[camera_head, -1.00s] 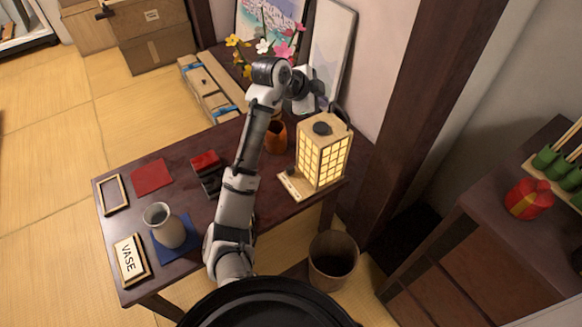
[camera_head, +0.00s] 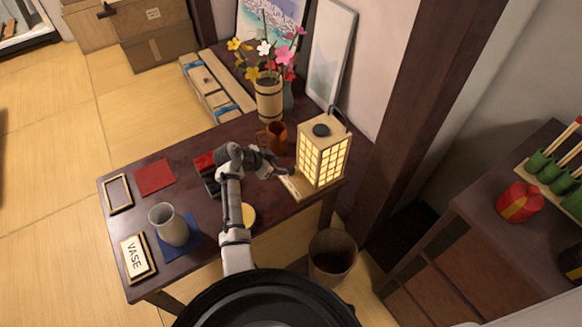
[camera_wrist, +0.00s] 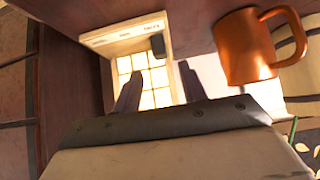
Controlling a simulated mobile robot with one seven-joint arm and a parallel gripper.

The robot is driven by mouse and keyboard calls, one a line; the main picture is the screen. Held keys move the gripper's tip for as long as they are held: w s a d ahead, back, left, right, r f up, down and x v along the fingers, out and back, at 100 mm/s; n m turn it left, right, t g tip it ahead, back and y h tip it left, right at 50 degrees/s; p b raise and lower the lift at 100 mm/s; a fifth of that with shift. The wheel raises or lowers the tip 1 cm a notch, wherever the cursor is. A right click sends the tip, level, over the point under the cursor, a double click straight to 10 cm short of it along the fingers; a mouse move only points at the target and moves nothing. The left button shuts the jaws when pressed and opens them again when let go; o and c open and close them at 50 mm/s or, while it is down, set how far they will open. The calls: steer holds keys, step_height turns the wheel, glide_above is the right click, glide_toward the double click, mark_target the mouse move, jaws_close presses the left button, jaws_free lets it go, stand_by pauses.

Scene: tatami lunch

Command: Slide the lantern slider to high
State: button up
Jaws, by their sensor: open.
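The lantern (camera_head: 322,150), a wooden box with glowing lattice panes, stands at the table's right end. Its flat base (camera_head: 297,187) reaches out to the left. In the wrist view the lantern's glowing panes (camera_wrist: 150,72) show beyond the fingers, and small lettering runs along its base (camera_wrist: 110,36). A dark slider knob (camera_wrist: 158,45) sits on that base near the right end of the lettering. My gripper (camera_head: 284,172) is just left of the lantern, low by the base. In the wrist view my gripper (camera_wrist: 158,82) has its two fingers apart with nothing between them. I cannot tell whether it touches the knob.
An orange-brown mug (camera_head: 277,137) stands close behind my gripper; it also shows in the wrist view (camera_wrist: 245,50). A wooden flower bucket (camera_head: 268,100) is farther back. A red-and-black object (camera_head: 206,172) lies left of my arm. A bin (camera_head: 332,256) stands below the table's edge.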

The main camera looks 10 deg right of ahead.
mark_target(290, 168)
steer(key=x, duration=0.8)
steer(key=shift+r, duration=0.1)
steer(key=shift+c, duration=0.3)
jaws_close()
